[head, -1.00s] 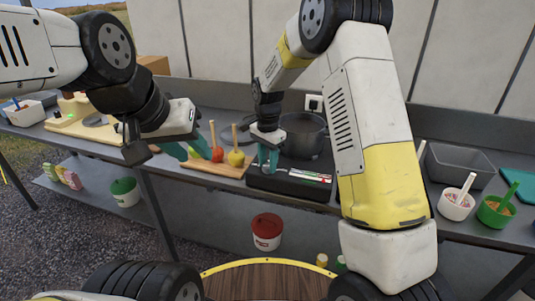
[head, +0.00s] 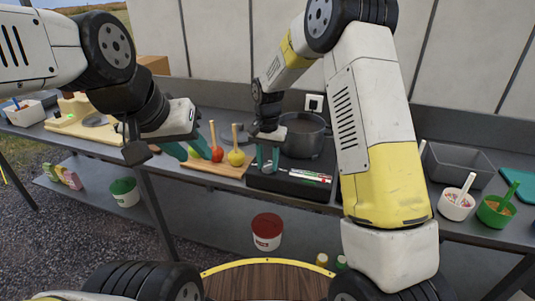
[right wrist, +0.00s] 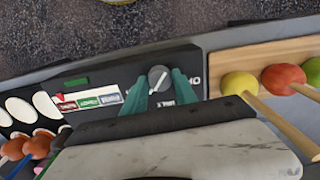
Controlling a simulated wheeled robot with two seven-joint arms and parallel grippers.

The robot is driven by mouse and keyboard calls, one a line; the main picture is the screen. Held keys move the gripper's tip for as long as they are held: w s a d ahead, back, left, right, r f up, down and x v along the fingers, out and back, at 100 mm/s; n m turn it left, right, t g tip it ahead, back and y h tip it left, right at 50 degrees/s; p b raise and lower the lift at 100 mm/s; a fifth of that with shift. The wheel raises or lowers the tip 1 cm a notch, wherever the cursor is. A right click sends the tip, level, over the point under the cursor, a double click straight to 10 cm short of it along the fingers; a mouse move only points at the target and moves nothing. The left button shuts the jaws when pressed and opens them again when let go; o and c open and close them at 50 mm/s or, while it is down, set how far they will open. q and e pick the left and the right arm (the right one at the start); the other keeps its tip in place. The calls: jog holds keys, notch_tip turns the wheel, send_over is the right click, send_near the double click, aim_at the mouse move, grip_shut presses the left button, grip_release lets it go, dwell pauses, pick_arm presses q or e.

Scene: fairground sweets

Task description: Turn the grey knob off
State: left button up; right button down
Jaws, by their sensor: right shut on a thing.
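The grey knob (right wrist: 158,76) is on the front of a black hob (head: 300,182), towards its left end. In the right wrist view its white pointer line slants across its face. My right gripper (right wrist: 162,88) is shut on the knob, with a green finger on either side of it. In the head view the same gripper (head: 268,162) reaches down to the hob front, and the knob shows small between the fingers. My left gripper (head: 190,151) is open and appears empty, in front of the apple board.
A grey pot (head: 304,138) stands on the hob. A wooden board (head: 207,171) with apples on sticks lies left of it. A white tub (head: 456,206) and a green tub (head: 494,212) stand right. A red-lidded bucket (head: 267,232) is on the lower shelf.

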jog(key=n, duration=0.5)
jog(key=shift+n, duration=0.3)
jog(key=n, duration=1)
jog(key=shift+n, duration=0.4)
jog(key=n, duration=0.5)
jog(key=shift+n, duration=0.3)
jog(key=c, duration=1)
grip_release()
jog(key=shift+r, duration=0.1)
